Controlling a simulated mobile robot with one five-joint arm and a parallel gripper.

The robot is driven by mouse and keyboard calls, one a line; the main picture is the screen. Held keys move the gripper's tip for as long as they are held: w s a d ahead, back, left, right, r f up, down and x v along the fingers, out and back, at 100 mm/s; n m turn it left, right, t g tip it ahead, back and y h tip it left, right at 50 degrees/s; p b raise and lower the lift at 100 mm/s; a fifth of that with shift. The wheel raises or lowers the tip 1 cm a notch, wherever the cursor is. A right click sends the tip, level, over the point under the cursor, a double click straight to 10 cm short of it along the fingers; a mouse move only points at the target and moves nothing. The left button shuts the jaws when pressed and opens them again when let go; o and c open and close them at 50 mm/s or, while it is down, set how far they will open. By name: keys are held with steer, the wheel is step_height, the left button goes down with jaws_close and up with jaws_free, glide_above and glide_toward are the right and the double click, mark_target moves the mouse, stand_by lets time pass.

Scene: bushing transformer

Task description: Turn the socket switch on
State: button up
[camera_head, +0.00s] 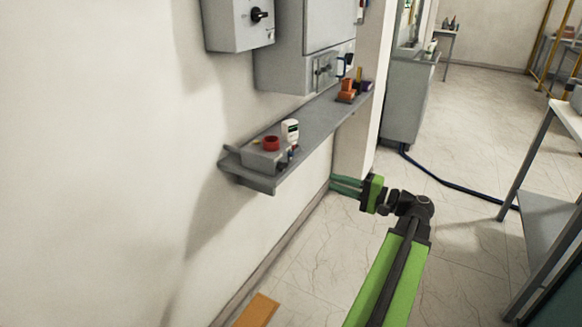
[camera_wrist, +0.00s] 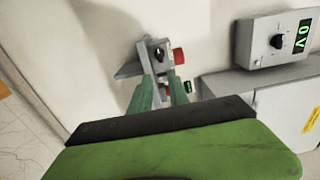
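My gripper (camera_head: 346,186) reaches left in the head view, its two green fingers apart and empty, in front of the wall below the shelf. In the wrist view my gripper (camera_wrist: 160,84) points towards a grey shelf with a red round part (camera_wrist: 178,56). I cannot tell for sure which part is the socket switch. A grey wall box with a black rotary knob (camera_head: 259,14) is at the top of the head view. A grey cabinet has a switch handle (camera_head: 325,70). A knob box (camera_wrist: 276,41) with a green display reading 0 V shows in the wrist view.
A narrow grey shelf (camera_head: 318,122) runs along the wall, bearing a grey block with a red round part (camera_head: 271,143), a white meter (camera_head: 290,130) and an orange item (camera_head: 347,88). A table (camera_head: 562,190) stands right.

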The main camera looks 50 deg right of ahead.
mark_target(286, 168)
steer(key=x, duration=1.6)
steer(key=shift+w+a, duration=0.1)
steer(key=shift+w, duration=0.3)
